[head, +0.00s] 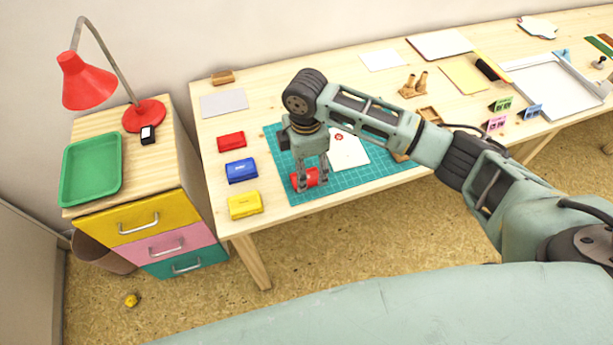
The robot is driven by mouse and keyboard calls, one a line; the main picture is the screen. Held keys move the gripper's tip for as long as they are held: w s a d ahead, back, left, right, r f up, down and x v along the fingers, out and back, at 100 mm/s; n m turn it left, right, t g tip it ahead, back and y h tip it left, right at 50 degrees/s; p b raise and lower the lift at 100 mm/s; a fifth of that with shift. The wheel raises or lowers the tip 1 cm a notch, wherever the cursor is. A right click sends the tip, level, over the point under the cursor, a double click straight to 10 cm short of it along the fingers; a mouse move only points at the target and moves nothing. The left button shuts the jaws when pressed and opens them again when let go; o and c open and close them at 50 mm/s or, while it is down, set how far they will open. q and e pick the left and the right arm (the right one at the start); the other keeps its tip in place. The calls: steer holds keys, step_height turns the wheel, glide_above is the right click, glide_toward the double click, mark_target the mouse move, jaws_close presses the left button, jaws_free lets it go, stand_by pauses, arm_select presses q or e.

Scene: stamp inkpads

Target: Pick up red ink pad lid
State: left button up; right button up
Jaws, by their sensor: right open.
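A small red piece (306,178), which looks like the red ink pad lid, lies on the teal cutting mat (380,170) near its left front corner. My right gripper (313,182) points down over it, its fingers open around the piece and partly hiding it. I cannot tell whether the fingers touch it. A red ink pad (231,142) sits on the table to the left of the mat, with a blue ink pad (241,170) and a yellow ink pad (245,204) in front of it. My left gripper is not in view.
A white tag (347,152) lies on the mat, right of the gripper. Wooden stamps (413,84) stand behind my right arm. A drawer cabinet with a green tray (91,168) and red lamp (88,80) stands left. The table's front edge is close to the mat.

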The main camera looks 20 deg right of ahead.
step_height(320, 180, down, 2)
steer(key=shift+s+f, duration=0.1)
steer(key=shift+f, duration=0.05)
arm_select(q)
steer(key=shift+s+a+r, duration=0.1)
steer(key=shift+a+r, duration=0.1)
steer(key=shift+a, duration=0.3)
arm_select(e)
steer(key=shift+f, duration=0.35)
steer(key=shift+c, duration=0.4)
steer(key=c, duration=0.8)
steer(key=shift+c, duration=0.4)
steer(key=shift+r, duration=0.1)
